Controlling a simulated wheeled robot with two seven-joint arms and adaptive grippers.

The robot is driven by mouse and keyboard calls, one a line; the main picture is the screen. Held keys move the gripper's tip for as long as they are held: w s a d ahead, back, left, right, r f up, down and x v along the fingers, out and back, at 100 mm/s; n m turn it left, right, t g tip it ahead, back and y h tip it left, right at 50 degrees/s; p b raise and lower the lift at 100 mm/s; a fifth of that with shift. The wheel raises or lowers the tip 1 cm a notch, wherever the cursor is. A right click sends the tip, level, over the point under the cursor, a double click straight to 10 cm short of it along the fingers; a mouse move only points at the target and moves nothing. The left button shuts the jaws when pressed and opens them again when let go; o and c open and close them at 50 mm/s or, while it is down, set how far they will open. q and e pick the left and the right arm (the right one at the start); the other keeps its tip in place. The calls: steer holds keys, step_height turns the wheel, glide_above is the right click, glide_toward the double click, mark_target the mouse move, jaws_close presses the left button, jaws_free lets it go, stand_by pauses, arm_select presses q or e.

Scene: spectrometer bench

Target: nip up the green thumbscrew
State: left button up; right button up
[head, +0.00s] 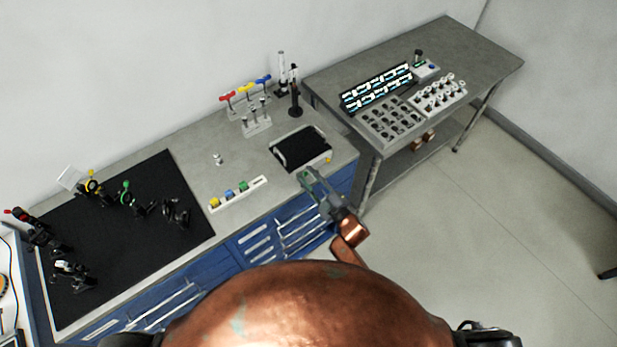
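Green shows in a few places, and none is clearly a thumbscrew at this size. A green-ringed mount (125,187) stands on the black mat at left. My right gripper (308,178) is over the bench's front edge, just in front of the black-topped tray, right of the strip and apart from the green piece. Its fingers are too small to tell open from shut, or whether they hold anything. My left gripper is not in view.
The black mat (80,240) carries several optical mounts. A tray (303,148) with a black top lies behind my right gripper. A rack with red, yellow and blue handles (245,92) stands at the back. A grey side table (460,50) is at right.

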steer(key=v, duration=1.2)
steer(key=shift+a, duration=0.1)
steer(key=s+d+f+m+g+h+b, duration=0.25)
steer(key=d+f, duration=0.35)
steer(key=f, duration=0.7)
steer(key=s+d+f+m+g+h+b, duration=0.1)
steer(key=s+d+f+m+h, duration=0.3)
steer(key=f, duration=0.8)
steer(key=s+d+f+m+g+h+b, duration=0.1)
steer(key=s+d+f, duration=0.2)
steer(key=d+f, duration=0.7)
steer(key=s+d+f+m+g+h+b, duration=0.1)
steer(key=s+d+f+m+g, duration=0.1)
steer(key=s+f, duration=0.7)
steer(key=s+d+f+m+g+h+b, duration=0.1)
steer(key=s+d+f+m+g+b, duration=0.1)
steer(key=s+f, duration=0.7)
steer(key=s+d+f+m+g+h+b, duration=0.1)
steer(key=s+f+g, duration=0.4)
steer(key=s, duration=1.5)
step_height(320, 180, down, 4)
steer(key=shift+s+d+f+m+b, duration=0.15)
steer(key=shift+s+d+m+b, duration=0.3)
steer(key=shift+d+m, duration=0.6)
steer(key=shift+w+a, duration=0.1)
steer(key=shift+w, duration=0.05)
